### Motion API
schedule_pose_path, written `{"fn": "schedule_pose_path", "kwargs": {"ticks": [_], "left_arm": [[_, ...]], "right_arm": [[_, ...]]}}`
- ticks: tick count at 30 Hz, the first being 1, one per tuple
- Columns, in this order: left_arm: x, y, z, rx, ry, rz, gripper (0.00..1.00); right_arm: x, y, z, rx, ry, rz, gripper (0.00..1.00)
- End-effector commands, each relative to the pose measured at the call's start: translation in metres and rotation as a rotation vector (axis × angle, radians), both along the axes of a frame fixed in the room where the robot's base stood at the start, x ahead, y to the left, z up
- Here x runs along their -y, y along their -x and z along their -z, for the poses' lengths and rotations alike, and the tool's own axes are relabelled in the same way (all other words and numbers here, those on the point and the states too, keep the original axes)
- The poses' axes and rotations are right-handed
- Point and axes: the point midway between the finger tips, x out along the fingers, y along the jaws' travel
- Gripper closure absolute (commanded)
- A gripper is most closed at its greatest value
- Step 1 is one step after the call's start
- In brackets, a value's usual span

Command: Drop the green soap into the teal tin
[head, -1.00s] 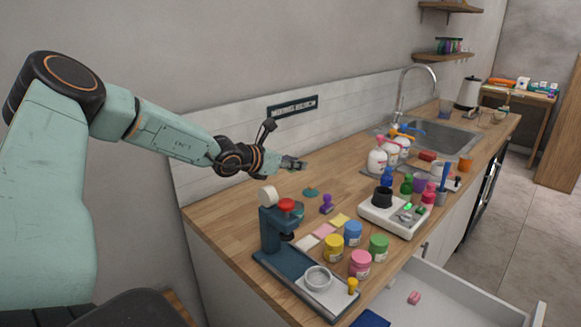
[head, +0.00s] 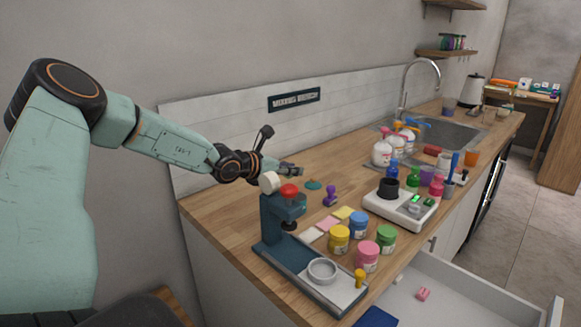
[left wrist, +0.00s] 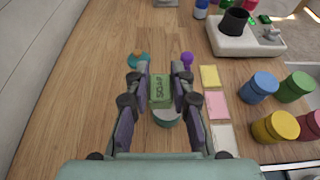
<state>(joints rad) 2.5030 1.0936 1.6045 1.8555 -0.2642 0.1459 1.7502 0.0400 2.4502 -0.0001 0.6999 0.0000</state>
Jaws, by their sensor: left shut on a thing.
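My left gripper (head: 297,170) is shut on the green soap (left wrist: 160,90), a block with dark lettering, and holds it above the counter. In the left wrist view the soap sits between the two fingers. A round teal tin (left wrist: 167,118) with a pale inside shows just below the soap, partly covered by it. I see no contact with the tin's base. In the head view the soap and tin are hard to make out behind the gripper and press. A flat teal piece (head: 314,184), perhaps a lid, lies on the counter. My right gripper is not in view.
A dark blue press (head: 284,218) stands close in front of the gripper. A purple stamp (head: 330,196), paper pads (head: 328,224) and several jars (head: 359,225) lie to the right. An open drawer (head: 455,300) juts out.

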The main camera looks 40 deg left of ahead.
Motion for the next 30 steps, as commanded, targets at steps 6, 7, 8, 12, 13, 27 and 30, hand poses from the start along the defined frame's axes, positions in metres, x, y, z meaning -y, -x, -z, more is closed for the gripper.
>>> {"fn": "schedule_pose_path", "kwargs": {"ticks": [6, 7, 8, 12, 13, 27, 30], "left_arm": [[-0.0006, -0.0015, 0.0185, 0.001, -0.001, 0.000, 0.94], [-0.0009, -0.0019, 0.0188, 0.001, -0.001, 0.000, 0.94], [-0.0012, -0.0021, 0.0189, 0.001, -0.001, 0.000, 0.94], [-0.0013, -0.0021, 0.0179, 0.001, -0.001, 0.000, 0.94], [-0.0013, -0.0020, 0.0178, 0.001, -0.001, 0.000, 0.94], [-0.0012, -0.0018, 0.0176, 0.001, 0.000, 0.000, 0.51], [-0.0012, -0.0018, 0.0177, 0.001, 0.000, 0.000, 0.51]], "right_arm": [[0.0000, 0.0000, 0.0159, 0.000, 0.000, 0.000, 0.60], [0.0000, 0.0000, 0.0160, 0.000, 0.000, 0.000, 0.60], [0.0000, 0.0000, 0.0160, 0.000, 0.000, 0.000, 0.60], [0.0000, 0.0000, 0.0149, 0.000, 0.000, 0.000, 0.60], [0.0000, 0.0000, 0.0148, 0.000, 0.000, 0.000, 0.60], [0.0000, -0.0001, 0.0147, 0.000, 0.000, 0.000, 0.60], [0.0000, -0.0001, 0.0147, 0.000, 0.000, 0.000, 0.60]]}}
